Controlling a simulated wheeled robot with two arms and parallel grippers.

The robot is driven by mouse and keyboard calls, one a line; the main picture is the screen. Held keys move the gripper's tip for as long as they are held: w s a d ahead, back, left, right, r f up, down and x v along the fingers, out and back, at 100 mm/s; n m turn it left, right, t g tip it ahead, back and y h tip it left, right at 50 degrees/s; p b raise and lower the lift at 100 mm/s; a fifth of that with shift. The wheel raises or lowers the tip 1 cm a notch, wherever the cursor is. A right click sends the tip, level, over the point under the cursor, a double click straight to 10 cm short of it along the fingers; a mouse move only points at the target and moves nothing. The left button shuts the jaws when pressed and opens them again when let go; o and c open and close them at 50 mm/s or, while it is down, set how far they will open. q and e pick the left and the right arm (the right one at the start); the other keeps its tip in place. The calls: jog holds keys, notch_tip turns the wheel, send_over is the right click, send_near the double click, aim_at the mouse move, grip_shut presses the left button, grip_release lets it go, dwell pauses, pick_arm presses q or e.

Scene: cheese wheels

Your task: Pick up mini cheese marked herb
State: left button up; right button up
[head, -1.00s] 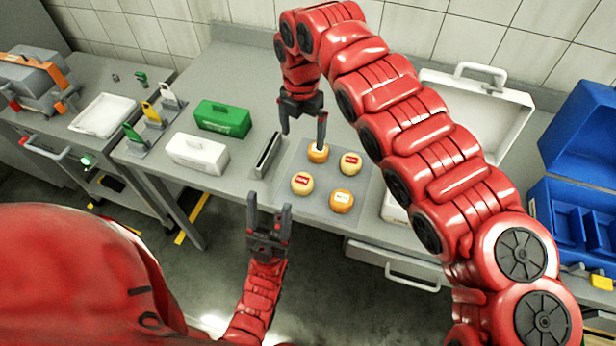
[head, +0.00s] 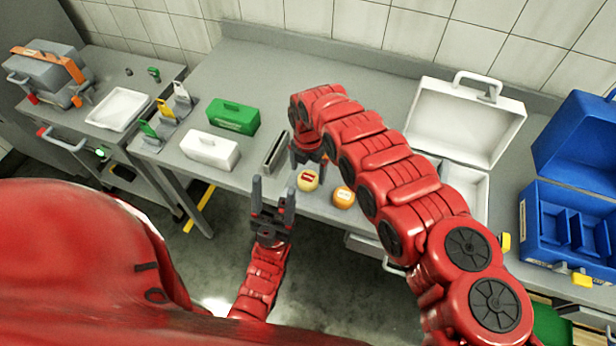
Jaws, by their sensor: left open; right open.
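Two mini cheeses show near the front edge of the grey table: a pale yellow one with a red label (head: 308,180) and an orange one with a pale label (head: 343,197). Their print is too small to read, so I cannot tell which is herb. The other cheeses are hidden behind my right arm. My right gripper (head: 308,160) points down just behind the pale yellow cheese. It is open, but its fingertips are mostly hidden, and I cannot tell whether a cheese is between them. My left gripper (head: 273,192) is open and empty, in front of the table edge.
A narrow grey holder (head: 276,152) stands left of the cheeses. Further left are a white box (head: 210,150) and a green box (head: 233,117). An open white case (head: 468,120) and an open blue case (head: 575,215) stand at right. The table's back middle is clear.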

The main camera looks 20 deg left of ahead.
aim_at(308, 177)
notch_tip(308, 177, down, 2)
jog(key=shift+s+a+f, duration=0.1)
jog(key=shift+s, duration=0.05)
jog(key=shift+f, duration=0.5)
jog(key=c, duration=1.4)
jog(key=shift+r, duration=0.1)
